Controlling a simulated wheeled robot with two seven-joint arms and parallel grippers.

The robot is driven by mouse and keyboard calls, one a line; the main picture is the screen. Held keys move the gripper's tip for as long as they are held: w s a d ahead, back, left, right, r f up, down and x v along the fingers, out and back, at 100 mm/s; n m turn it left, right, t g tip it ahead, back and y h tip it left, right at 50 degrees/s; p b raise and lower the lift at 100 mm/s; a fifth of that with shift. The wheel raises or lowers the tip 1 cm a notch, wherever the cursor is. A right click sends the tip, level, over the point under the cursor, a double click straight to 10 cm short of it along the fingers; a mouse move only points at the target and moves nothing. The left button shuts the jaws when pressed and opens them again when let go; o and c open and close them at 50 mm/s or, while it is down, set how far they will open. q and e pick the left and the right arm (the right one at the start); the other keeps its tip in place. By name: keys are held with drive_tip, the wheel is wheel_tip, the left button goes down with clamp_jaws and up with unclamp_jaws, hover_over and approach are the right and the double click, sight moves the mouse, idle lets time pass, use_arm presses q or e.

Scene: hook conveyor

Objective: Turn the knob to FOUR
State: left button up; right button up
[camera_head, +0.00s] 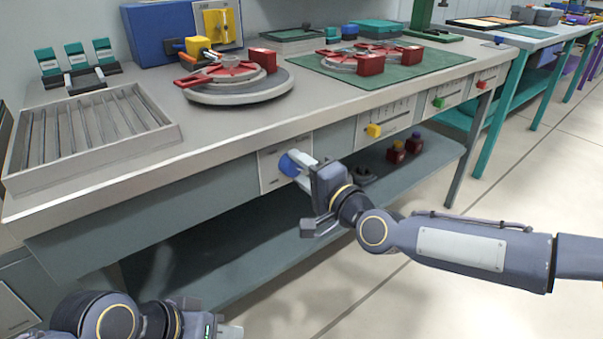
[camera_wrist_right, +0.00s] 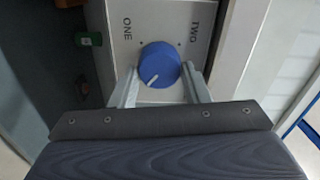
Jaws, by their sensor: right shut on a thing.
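The blue round knob (camera_head: 288,166) sits on a pale panel (camera_head: 272,178) on the front of the workbench. In the right wrist view the knob (camera_wrist_right: 157,60) has a white pointer mark, directed down and left in that picture. The words ONE and TWO show on the panel (camera_wrist_right: 178,17); FOUR is not visible, and the gripper hides part of the panel. My right gripper (camera_wrist_right: 160,76) has a finger on each side of the knob and is shut on it. My left gripper (camera_head: 230,331) is at the bottom left, away from the knob, its fingers largely cut off.
Panels with a yellow slider (camera_head: 374,131), a green slider (camera_head: 439,103) and a red slider (camera_head: 482,85) lie further right along the bench front. The bench top holds a grey slotted tray (camera_head: 93,135) and a round turntable (camera_head: 240,92). A lower shelf (camera_head: 200,265) runs below.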

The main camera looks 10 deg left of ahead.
drive_tip(key=shift+f+m, duration=0.15)
drive_tip(key=shift+m, duration=0.45)
drive_tip(key=o, duration=1)
drive_tip(key=shift+d, duration=0.1)
drive_tip(key=p+v, duration=0.1)
drive_tip(key=v, duration=0.6)
drive_tip(key=shift+s+d, duration=0.2)
drive_tip(key=shift+s, duration=0.05)
